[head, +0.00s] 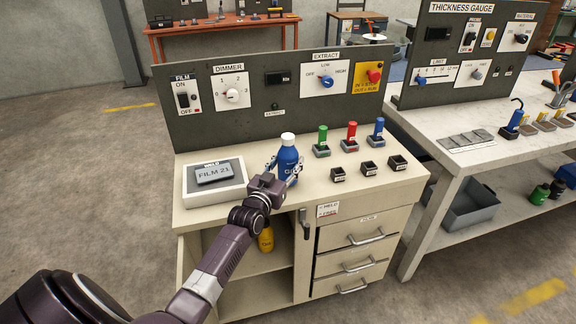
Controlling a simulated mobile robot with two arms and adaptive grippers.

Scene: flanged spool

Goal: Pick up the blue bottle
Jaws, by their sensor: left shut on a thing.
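The blue bottle (287,157) with a white cap stands upright over the top of the beige bench, near its front edge. I cannot tell whether its base touches the bench top. My left gripper (284,172) is shut on the bottle's body, with fingers on both sides of it. The gripper and wrist hide the bottle's lower part. My right gripper is not in view.
A white box marked FILM 21 (214,182) sits left of the bottle. Green (322,140), red (350,137) and blue (376,131) handled items stand to the right, behind small black cups (368,168). A dark control panel (270,97) rises behind. A yellow bottle (266,240) stands in the shelf below.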

